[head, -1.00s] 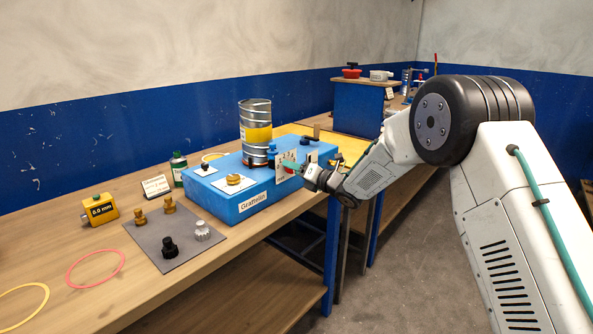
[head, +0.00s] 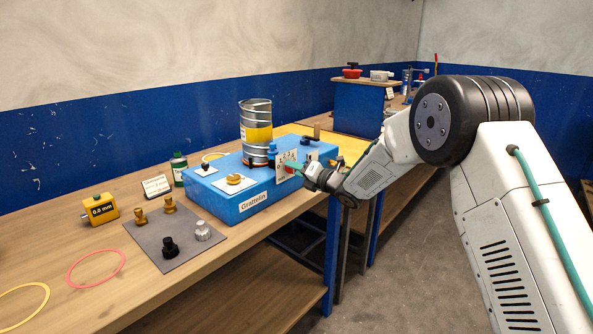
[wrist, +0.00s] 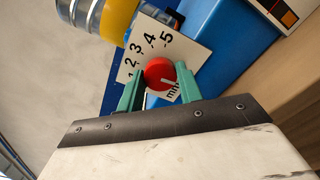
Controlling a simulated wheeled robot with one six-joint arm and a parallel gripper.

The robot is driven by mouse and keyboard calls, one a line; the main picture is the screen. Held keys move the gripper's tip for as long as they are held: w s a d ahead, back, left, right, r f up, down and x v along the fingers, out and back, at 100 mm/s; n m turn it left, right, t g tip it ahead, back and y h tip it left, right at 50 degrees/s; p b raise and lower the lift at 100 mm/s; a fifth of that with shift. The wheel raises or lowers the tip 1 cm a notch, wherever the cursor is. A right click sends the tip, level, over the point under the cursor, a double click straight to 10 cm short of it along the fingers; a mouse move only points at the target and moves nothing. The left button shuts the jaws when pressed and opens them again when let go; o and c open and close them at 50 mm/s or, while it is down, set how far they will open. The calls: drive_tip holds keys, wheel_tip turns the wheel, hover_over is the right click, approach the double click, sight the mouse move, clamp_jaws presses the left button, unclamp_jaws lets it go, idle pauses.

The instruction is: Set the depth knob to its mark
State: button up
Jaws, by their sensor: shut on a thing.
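The red depth knob (wrist: 157,70) sits on a white dial plate (wrist: 187,45) printed with the numbers .1 to .5 and a unit label. A white line on the knob shows near its lower side, towards the printed unit label. I cannot make out a separate target mark. My gripper (wrist: 160,76) is shut on the knob, with one teal finger on each side. In the head view the dial plate (head: 281,170) is on the blue machine's (head: 222,211) front face, and my gripper partly hides it.
A metal duct with a yellow band (head: 256,112) stands upright on the machine. The floor in front is clear.

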drive_tip(key=m, duration=2.7)
drive_tip(key=shift+f+m, duration=0.3)
drive_tip(key=shift+m, duration=0.3)
drive_tip(key=o, duration=1)
drive_tip(key=shift+d, duration=0.1)
drive_tip(key=shift+r, duration=0.1)
drive_tip(key=shift+s, duration=0.1)
drive_tip(key=v, duration=0.7)
drive_tip(key=shift+s+d, duration=0.2)
drive_tip(key=shift+d, duration=0.05)
